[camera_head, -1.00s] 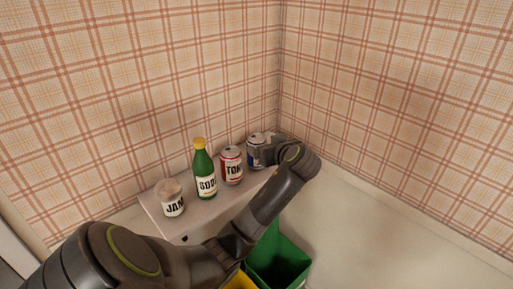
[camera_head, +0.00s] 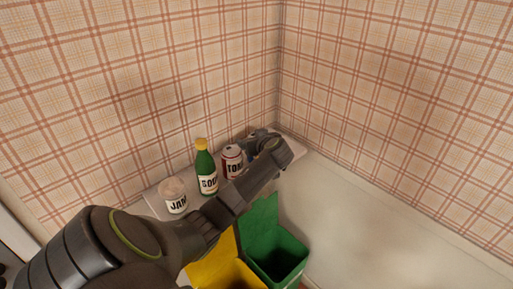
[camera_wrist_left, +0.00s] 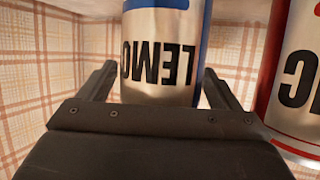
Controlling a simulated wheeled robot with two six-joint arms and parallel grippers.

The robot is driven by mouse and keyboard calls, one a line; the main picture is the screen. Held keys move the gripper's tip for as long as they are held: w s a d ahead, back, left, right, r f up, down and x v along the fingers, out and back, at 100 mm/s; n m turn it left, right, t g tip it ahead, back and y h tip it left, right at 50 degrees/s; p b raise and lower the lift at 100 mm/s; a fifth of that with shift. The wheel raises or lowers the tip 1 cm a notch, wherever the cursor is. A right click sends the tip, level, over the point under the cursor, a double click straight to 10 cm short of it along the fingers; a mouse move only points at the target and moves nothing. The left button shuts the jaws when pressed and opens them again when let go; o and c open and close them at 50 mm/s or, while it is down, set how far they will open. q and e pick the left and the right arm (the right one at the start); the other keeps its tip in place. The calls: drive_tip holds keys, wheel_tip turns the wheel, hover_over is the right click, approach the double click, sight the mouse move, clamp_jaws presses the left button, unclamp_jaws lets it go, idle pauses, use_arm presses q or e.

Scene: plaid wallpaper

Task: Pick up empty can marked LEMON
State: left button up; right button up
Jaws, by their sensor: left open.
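The LEMON can, silver with a blue band, shows upside down in the left wrist view (camera_wrist_left: 160,55), between the two fingers of my left gripper (camera_wrist_left: 160,92). The fingers are apart, one on each side of it. I cannot tell whether they touch it. In the head view my left gripper (camera_head: 258,142) is at the far right end of the shelf, and my arm hides most of the can. My right gripper is not in view.
A red and silver can (camera_head: 232,161) stands close beside the LEMON can; it also shows in the left wrist view (camera_wrist_left: 297,75). A green SODA bottle (camera_head: 206,168) and a JAM jar (camera_head: 173,195) share the shelf (camera_head: 153,204). Green (camera_head: 277,255) and yellow (camera_head: 222,268) bins stand below.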

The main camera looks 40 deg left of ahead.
use_arm(q)
drive_tip(key=c, duration=1.1)
